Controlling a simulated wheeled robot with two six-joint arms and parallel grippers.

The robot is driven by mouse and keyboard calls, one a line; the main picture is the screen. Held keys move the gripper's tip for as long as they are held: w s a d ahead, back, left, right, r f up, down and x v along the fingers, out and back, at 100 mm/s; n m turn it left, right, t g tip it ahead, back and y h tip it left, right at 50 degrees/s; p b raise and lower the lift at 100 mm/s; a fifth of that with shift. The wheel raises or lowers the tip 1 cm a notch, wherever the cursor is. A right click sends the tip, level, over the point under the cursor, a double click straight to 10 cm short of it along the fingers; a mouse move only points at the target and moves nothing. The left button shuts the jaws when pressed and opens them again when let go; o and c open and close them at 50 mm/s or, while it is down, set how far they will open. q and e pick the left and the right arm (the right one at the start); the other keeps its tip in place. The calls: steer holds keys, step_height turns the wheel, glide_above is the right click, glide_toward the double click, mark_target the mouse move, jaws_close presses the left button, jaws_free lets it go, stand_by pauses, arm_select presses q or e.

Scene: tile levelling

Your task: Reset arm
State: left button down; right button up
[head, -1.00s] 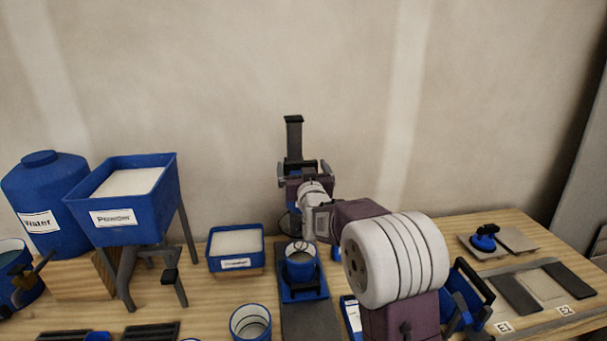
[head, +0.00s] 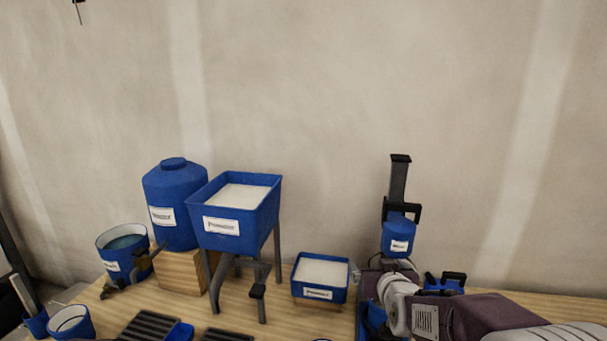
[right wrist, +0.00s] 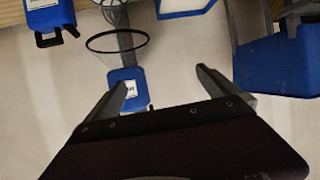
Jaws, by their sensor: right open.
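My right arm comes in from the lower right in the head view, its wrist low in front of the mixing stand (head: 397,185). In the right wrist view my right gripper (right wrist: 165,82) is open, its two dark fingers spread apart with nothing between them. Beyond them the stand's blue head (right wrist: 128,88) and a thin dark ring (right wrist: 117,42) show. In the head view the fingers are hard to make out behind the wrist. My left gripper is not visible.
On the wooden table (head: 185,302) stand a blue water tank (head: 175,190), a blue powder hopper (head: 237,220) on grey legs, a blue tray of white powder (head: 320,282) and a blue bucket (head: 122,250). A smaller blue cup (head: 70,322) is at lower left. The wall behind is bare.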

steer(key=s+a+f+g+y, duration=0.1)
steer(key=s+f+g, duration=0.4)
steer(key=s+f, duration=0.5)
steer(key=s+a+f+g, duration=0.2)
steer(key=s+f+g, duration=0.5)
steer(key=s, duration=0.6)
step_height(320, 180, up, 11)
steer(key=s+p, duration=0.2)
steer(key=p, duration=1)
steer(key=shift+s+f, duration=0.2)
steer(key=shift+s, duration=0.2)
steer(key=shift+d, duration=0.15)
